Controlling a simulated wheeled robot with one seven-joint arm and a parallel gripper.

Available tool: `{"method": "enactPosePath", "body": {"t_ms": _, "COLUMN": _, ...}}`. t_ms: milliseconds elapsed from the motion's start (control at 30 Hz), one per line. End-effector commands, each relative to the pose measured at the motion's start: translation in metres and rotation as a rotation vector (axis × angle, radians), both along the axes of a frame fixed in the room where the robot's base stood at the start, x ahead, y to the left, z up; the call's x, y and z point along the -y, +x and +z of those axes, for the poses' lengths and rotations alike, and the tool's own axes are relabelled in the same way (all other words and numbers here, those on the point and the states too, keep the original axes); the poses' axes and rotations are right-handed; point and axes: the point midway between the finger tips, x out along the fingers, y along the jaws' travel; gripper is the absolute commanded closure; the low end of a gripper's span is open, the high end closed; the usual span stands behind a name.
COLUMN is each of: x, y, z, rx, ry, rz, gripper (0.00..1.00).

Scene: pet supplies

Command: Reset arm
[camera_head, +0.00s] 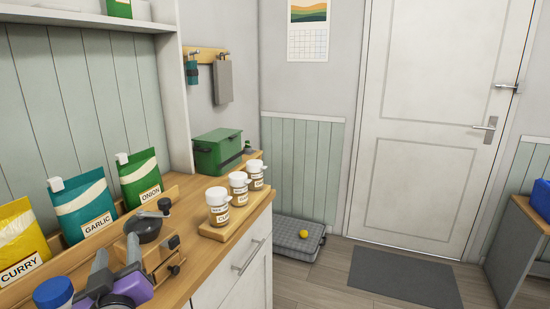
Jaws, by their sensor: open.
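My gripper (117,253) is at the lower left, over the wooden counter, with its grey fingers spread apart and a purple body behind them. I see nothing between the fingers. It is close to a wooden grinder (160,257) with a dark bowl and a crank, and overlaps it in the picture. I cannot tell whether they touch. The rest of my arm is out of view.
Curry (18,240), garlic (85,208) and onion (140,180) pouches line the counter's back. Several white-lidded jars stand on a wooden board (212,234). A blue-lidded container (53,293) is at the lower left. A green box (218,152) stands farther back. Open floor lies right.

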Motion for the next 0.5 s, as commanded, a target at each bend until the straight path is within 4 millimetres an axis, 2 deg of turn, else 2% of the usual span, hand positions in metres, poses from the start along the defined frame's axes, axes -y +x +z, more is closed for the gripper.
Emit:
{"method": "enactPosePath", "body": {"t_ms": 33, "x": 0.018, "y": -0.006, "z": -0.021, "rx": -0.006, "ry": 0.003, "rz": 0.017, "gripper": 0.52}}
{"method": "enactPosePath", "body": {"t_ms": 200, "x": 0.074, "y": -0.031, "z": -0.068, "rx": -0.008, "ry": 0.034, "rz": 0.066, "gripper": 0.52}}
{"method": "enactPosePath", "body": {"t_ms": 400, "x": 0.148, "y": -0.071, "z": -0.107, "rx": -0.010, "ry": 0.084, "rz": 0.081, "gripper": 0.52}}
{"method": "enactPosePath", "body": {"t_ms": 500, "x": 0.186, "y": -0.094, "z": -0.120, "rx": -0.011, "ry": 0.112, "rz": 0.074, "gripper": 0.52}}
